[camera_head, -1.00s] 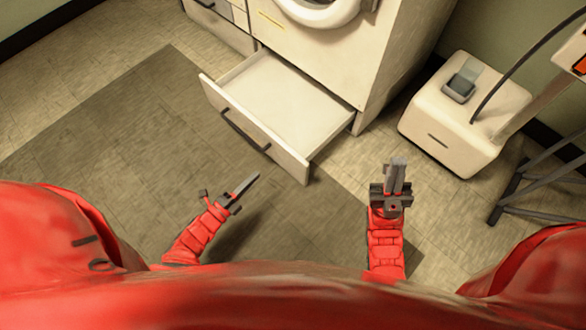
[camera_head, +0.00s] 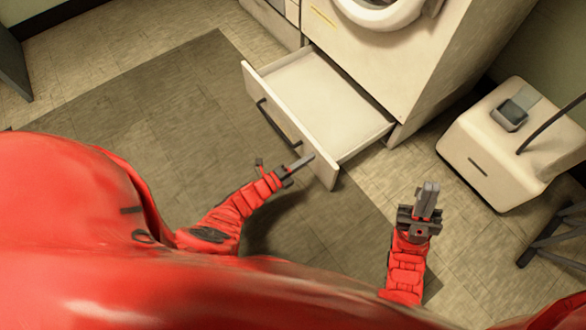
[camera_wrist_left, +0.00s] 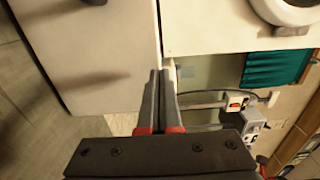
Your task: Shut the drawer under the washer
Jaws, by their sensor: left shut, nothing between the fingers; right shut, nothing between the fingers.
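The white drawer (camera_head: 318,88) under the washer (camera_head: 400,50) is pulled out and looks empty. Its front has a dark bar handle (camera_head: 277,126). My left gripper (camera_head: 303,163) is shut and empty, its tip right by the drawer front, to the right of the handle; I cannot tell whether they touch. In the left wrist view the shut fingers (camera_wrist_left: 162,95) point at the edge of the white drawer front (camera_wrist_left: 95,55). My right gripper (camera_head: 427,200) is shut and empty above the floor, right of the drawer's near corner and apart from it.
A white box-like unit (camera_head: 490,150) with a grey item on top stands to the right of the washer. Dark metal legs (camera_head: 555,235) show at the right edge. A grey mat (camera_head: 150,110) covers clear floor left of the drawer.

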